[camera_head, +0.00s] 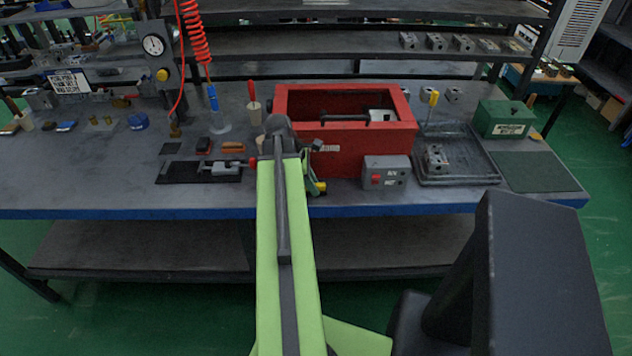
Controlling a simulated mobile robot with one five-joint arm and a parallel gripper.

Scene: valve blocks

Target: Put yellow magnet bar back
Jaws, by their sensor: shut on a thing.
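My lime-green arm reaches over the front of the workbench. My gripper (316,184) is just right of the arm's end, in front of the red box, and partly hidden by the arm. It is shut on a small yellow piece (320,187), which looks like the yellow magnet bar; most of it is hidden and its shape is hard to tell. The piece is close to the bench's front edge. I cannot tell whether it touches the bench.
The open red box (350,155) has a dark bar across it. A yellow-topped upright piece (433,97) stands behind the tray. A black mat (185,172) lies left.

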